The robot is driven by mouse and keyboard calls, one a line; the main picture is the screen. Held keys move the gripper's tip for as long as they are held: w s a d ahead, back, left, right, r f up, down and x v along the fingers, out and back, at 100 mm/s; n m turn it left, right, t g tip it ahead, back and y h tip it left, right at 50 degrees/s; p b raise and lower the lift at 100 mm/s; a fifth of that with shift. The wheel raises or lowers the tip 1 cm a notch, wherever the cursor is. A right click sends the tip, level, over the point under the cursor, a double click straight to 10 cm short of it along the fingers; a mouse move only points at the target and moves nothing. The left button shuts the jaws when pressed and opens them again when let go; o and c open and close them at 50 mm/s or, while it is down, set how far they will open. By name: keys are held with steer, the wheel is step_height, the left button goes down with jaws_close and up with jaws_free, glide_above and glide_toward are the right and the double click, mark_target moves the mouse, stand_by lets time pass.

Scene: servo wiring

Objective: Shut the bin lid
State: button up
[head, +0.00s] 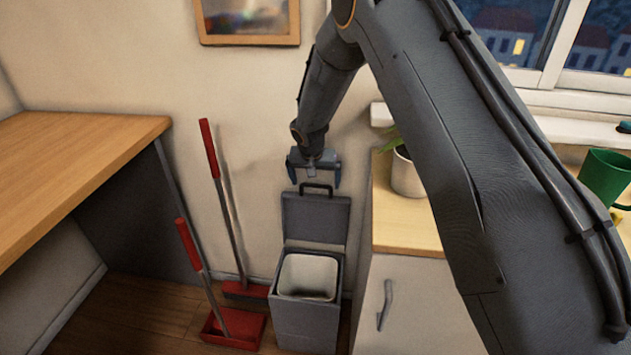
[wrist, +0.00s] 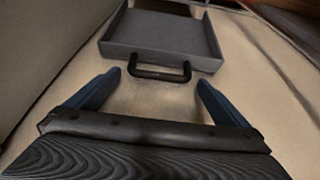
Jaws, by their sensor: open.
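The grey bin (head: 306,318) stands on the floor against the wall, with a pale inner bucket (head: 308,275) visible in its open top. Its lid (head: 316,218) is raised upright at the back, near the wall. A dark loop handle (head: 316,187) sticks up from the lid's top edge. My gripper (head: 315,181) is open just above the lid, its fingers to either side of the handle. In the wrist view the lid (wrist: 160,38) and its handle (wrist: 160,74) lie ahead, and the handle is between and slightly beyond my open fingertips (wrist: 158,80). Nothing is held.
A red broom (head: 225,200) and a red dustpan (head: 232,328) with a long handle stand left of the bin. A cabinet (head: 415,300) with a potted plant (head: 407,174) is close on the right. A wooden desk (head: 75,165) is at the far left.

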steer(key=shift+w+f, duration=0.15)
steer(key=shift+f, duration=0.15)
